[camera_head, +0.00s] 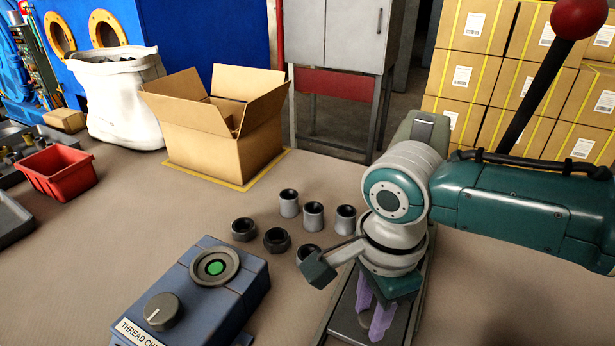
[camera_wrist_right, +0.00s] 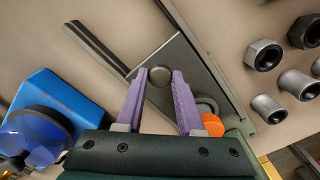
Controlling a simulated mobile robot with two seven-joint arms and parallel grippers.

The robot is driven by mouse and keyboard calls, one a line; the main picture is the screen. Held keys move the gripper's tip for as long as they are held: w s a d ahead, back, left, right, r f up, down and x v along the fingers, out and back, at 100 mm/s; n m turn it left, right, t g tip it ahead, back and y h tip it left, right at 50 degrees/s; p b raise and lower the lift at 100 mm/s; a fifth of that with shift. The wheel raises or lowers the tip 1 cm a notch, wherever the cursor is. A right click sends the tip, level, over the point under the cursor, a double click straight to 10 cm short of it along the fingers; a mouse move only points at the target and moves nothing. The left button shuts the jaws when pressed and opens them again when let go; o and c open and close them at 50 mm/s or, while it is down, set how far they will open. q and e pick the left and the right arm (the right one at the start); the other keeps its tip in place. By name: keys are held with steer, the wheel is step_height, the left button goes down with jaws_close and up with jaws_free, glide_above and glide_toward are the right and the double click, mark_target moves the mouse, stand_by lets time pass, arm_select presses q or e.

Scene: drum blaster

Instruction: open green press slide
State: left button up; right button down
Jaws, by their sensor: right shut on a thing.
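The press (camera_head: 420,128) is grey-green and stands behind and under my right arm, which hides much of it. Its slide is a dark flat plate (camera_head: 345,322) in a rail at the bottom of the head view; the plate also shows in the right wrist view (camera_wrist_right: 180,62). A round metal knob (camera_wrist_right: 159,76) sits on the plate. My right gripper (camera_head: 375,325) points down at the slide with its purple fingers. In the right wrist view the fingertips (camera_wrist_right: 160,76) are on both sides of the knob, shut on it. My left gripper is not in view.
A blue thread checker box (camera_head: 235,285) with a green button stands left of the slide. Several metal fittings (camera_head: 313,215) and dark nuts (camera_head: 277,240) stand behind it. An open carton (camera_head: 215,140) and a red bin (camera_head: 57,172) are farther back. An orange part (camera_wrist_right: 212,125) is near the right finger.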

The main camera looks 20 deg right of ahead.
steer(key=s+a+p, duration=0.1)
steer(key=a+p, duration=0.1)
steer(key=s+a+r+p, duration=0.1)
steer(key=a+p, duration=0.1)
steer(key=p, duration=0.1)
steer(key=shift+s+r, duration=0.15)
steer(key=shift+s, duration=0.25)
steer(key=s+a+p, duration=0.1)
steer(key=s+a+f+p, duration=0.1)
steer(key=s+a, duration=0.1)
steer(key=shift+s+a+p, duration=0.15)
steer(key=shift+a+p, duration=0.15)
steer(key=shift+s+a+f, duration=0.1)
steer(key=shift+s+a, duration=0.1)
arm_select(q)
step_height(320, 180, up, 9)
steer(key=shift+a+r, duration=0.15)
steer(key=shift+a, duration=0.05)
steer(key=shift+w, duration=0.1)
arm_select(e)
steer(key=c, duration=0.5)
jaws_free()
steer(key=shift+d, duration=0.1)
arm_select(q)
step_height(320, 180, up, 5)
steer(key=p, duration=0.5)
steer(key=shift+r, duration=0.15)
arm_select(e)
step_height(320, 180, up, 10)
steer(key=shift+f, duration=0.1)
